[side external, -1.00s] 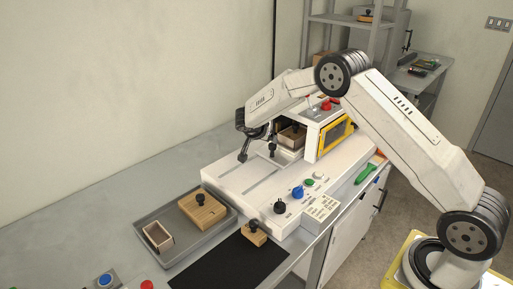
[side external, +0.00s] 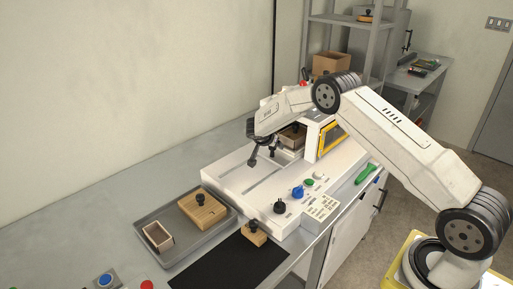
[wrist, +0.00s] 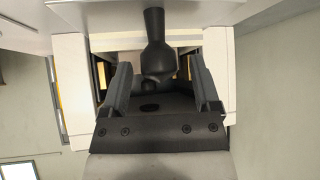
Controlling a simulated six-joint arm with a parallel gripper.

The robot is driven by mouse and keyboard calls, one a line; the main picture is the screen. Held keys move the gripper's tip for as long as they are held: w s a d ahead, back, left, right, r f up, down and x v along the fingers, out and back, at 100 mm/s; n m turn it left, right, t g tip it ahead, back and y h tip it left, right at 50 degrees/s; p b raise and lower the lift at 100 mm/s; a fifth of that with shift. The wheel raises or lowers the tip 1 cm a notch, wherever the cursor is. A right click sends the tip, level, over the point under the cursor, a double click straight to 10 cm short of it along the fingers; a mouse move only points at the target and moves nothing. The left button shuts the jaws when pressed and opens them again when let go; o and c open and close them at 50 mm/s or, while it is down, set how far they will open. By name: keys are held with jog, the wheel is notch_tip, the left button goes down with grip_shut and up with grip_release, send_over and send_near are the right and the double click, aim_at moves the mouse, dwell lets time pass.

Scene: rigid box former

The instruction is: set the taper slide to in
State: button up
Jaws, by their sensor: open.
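The white box former (side external: 235,190) stands on the bench, with a slotted top, control knobs at its front right and a yellow-framed housing at the back. My gripper (side external: 263,157) is over the far part of its top, in front of the housing. In the wrist view my gripper (wrist: 160,88) is open, with a dark knobbed handle (wrist: 154,50) between or just beyond its fingers. I cannot tell whether the fingers touch it. A brown box (side external: 293,136) sits under the housing, partly hidden by my gripper. I cannot tell for certain which part is the taper slide.
A grey tray (side external: 153,217) at the left holds a knobbed wooden block (side external: 202,208) and a small open box (side external: 158,236). Another knobbed block (side external: 254,234) stands by the black mat (side external: 225,265). A green-handled tool (side external: 365,174) lies at the machine's right edge.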

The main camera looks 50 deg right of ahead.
grip_shut()
dwell(1.4)
